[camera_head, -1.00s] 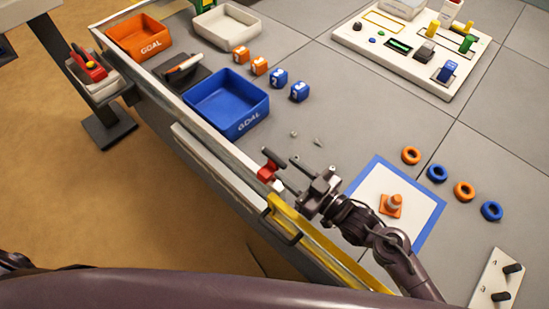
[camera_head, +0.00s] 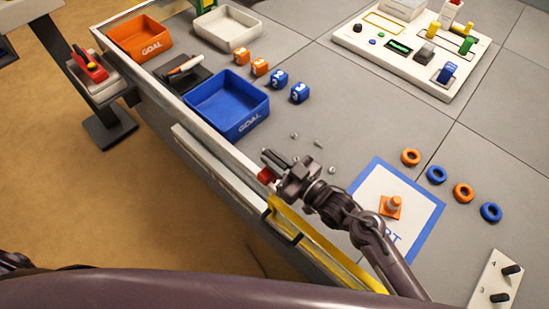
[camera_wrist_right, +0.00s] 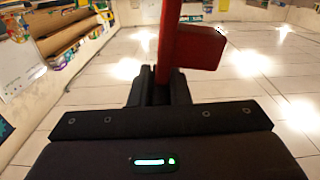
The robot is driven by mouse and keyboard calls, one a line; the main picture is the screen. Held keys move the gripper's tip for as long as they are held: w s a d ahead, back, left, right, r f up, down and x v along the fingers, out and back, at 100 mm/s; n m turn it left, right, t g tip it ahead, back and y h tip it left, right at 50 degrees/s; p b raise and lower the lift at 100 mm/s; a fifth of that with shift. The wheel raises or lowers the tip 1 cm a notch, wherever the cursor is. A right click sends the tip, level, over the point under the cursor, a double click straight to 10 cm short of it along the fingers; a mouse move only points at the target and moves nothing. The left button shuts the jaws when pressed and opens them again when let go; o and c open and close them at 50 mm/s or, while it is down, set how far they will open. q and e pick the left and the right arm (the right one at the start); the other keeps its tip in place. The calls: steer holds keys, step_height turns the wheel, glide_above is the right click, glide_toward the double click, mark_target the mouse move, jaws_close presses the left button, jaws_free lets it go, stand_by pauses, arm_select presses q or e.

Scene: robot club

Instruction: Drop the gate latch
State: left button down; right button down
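The red gate latch (camera_head: 266,175) is at the table's near edge, beside the far end of the yellow gate (camera_head: 318,247). My right gripper (camera_head: 273,159) is at the latch and hides much of it in the head view. In the right wrist view, the red latch (camera_wrist_right: 200,48) shows as a thin bar with a block to its right. The bar runs down between the dark fingers (camera_wrist_right: 161,92), which are closed around it. Whether the latch is raised or lowered is hard to tell. My left gripper is not in view.
A blue goal tray (camera_head: 228,104) stands on the table beyond my right gripper. Small screws and nuts (camera_head: 318,143) lie close by.

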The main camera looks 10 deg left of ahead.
mark_target(262, 177)
steer(key=shift+s, duration=0.1)
stand_by(0.3)
steer(key=shift+s+a+n, duration=0.25)
steer(key=shift+s+n, duration=0.05)
steer(key=shift+n, duration=0.35)
steer(key=shift+s+a+n, duration=0.25)
steer(key=shift+s+n, duration=0.05)
steer(key=shift+n, duration=0.35)
steer(key=shift+s+a+f+n+b, duration=0.1)
steer(key=shift+s+a+n, duration=0.25)
steer(key=shift+n, duration=0.4)
steer(key=shift+s+a+f+n+b, duration=0.2)
steer(key=shift+s+n, duration=0.2)
steer(key=shift+n, duration=0.3)
steer(key=shift+s+a+f+n+b, duration=0.1)
steer(key=shift+s+a+n, duration=0.25)
steer(key=shift+n, duration=0.4)
steer(key=shift+s, duration=0.1)
steer(key=c, duration=1.4)
jaws_free()
steer(key=shift+o, duration=0.2)
steer(key=shift+r, duration=0.1)
steer(key=shift+d, duration=0.1)
